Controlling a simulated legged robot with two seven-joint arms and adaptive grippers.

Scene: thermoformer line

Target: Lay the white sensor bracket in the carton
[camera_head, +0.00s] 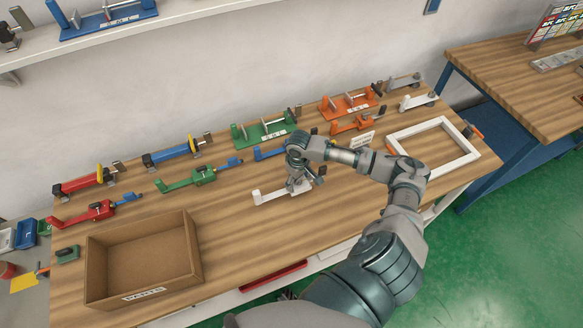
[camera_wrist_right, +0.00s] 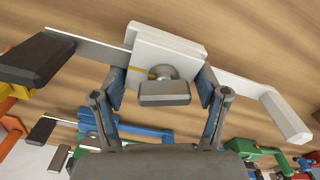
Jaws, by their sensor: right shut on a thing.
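The white sensor bracket (camera_head: 271,194) has a thin arm with an upturned end pointing left in the head view, over the middle front of the bench. My right gripper (camera_head: 299,184) is shut on its block-shaped body and partly covers it. In the right wrist view the white bracket (camera_wrist_right: 165,48) sits between both fingers, with its long arm out to the right and a dark-ended bar to the left. I cannot tell whether it touches the bench. The open carton (camera_head: 150,236), marked PARTS, stands at the front left and looks empty. My left gripper is not in view.
Red (camera_head: 88,212), green (camera_head: 190,178), blue, orange and grey brackets and fixtures line the back of the bench. A white frame (camera_head: 468,154) lies at the right. Bare wood (camera_head: 228,215) lies between the carton and the held bracket.

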